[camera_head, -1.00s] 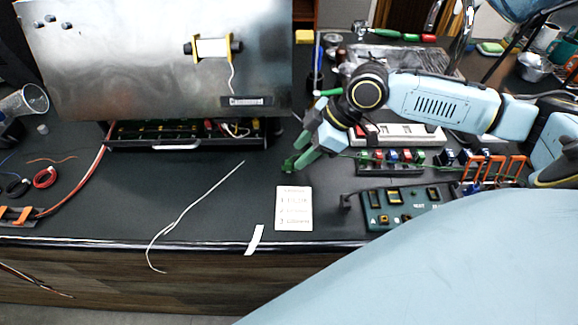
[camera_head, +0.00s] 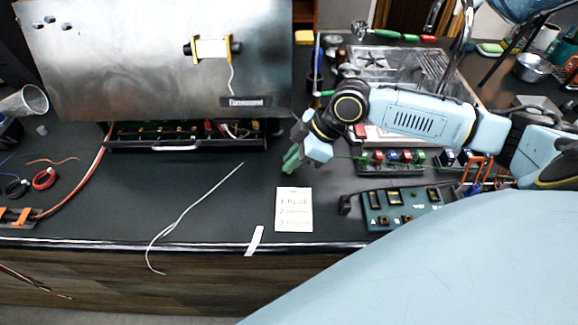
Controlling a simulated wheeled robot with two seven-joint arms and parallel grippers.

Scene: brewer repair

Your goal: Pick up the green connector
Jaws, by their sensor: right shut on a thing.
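My right gripper (camera_head: 293,160) is above the dark table, just above and behind the white card, with its arm reaching in from the right. It is shut on the green connector (camera_head: 291,163), whose green shows at the fingertips. A thin green wire (camera_head: 347,157) runs from near the gripper to the right. The fingers hide part of the connector. My left gripper is not in view.
A metal brewer panel (camera_head: 130,60) with an open drawer (camera_head: 185,142) stands behind. A white card (camera_head: 293,210), a loose white wire (camera_head: 190,205) and a green board (camera_head: 400,207) lie in front. A rack of coloured connectors (camera_head: 391,160) sits right.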

